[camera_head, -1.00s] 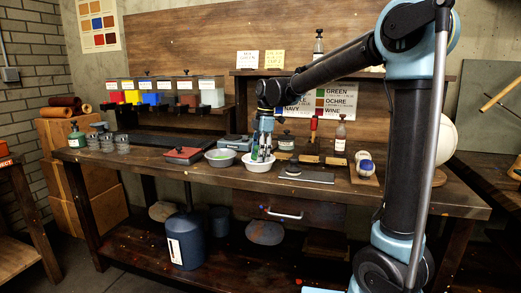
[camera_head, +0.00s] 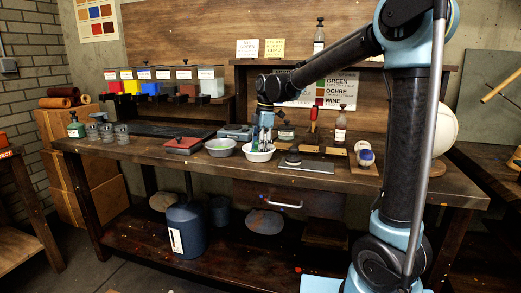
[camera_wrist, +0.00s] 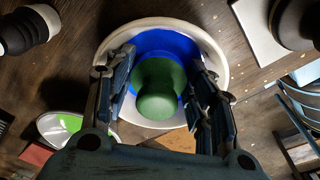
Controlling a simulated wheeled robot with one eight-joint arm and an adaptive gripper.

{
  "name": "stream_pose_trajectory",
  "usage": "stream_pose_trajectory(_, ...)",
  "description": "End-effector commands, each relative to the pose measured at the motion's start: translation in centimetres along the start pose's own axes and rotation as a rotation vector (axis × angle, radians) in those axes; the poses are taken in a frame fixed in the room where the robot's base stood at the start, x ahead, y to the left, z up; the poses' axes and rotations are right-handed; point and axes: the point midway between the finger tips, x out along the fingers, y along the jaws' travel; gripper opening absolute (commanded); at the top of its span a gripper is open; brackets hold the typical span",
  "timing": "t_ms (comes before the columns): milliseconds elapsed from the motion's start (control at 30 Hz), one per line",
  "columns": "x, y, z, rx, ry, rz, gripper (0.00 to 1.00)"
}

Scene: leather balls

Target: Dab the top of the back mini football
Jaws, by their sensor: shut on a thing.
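My gripper (camera_head: 262,140) is over the white bowl (camera_head: 250,157) on the bench. In the wrist view its fingers (camera_wrist: 168,95) stand either side of a green rounded knob (camera_wrist: 158,88), and it is shut on this. Blue (camera_wrist: 165,42) shows inside the white bowl around the knob; the knob's lower end is hidden. The back mini football (camera_head: 362,146) looks whitish and sits behind a front white-and-blue ball (camera_head: 366,158). Both are on a small wooden board (camera_head: 364,171), well right of my gripper. The back ball is partly hidden by the front one.
A grey bowl with green inside (camera_head: 220,152) stands just left of the white bowl. To the right is a flat grey plate (camera_head: 310,167) with a dark round thing (camera_head: 293,156). Bottles, including one with a white label (camera_head: 340,125), stand behind.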

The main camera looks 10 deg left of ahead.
Motion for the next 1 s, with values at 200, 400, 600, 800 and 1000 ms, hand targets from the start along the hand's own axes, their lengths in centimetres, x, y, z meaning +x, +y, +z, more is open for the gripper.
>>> stream_pose_trajectory(200, 0.0, 0.0, 0.0, 0.000, 0.000, 0.000, 0.31)
stream_pose_trajectory(400, 0.0, 0.0, -0.1, -0.001, 0.000, 0.000, 0.31)
stream_pose_trajectory(600, -0.5, 0.0, -0.1, -0.001, 0.000, 0.000, 0.31)
stream_pose_trajectory(800, -1.8, 0.0, -0.3, -0.001, 0.000, 0.000, 0.31)
stream_pose_trajectory(1000, -3.1, 0.0, -0.5, -0.001, 0.000, 0.000, 0.31)
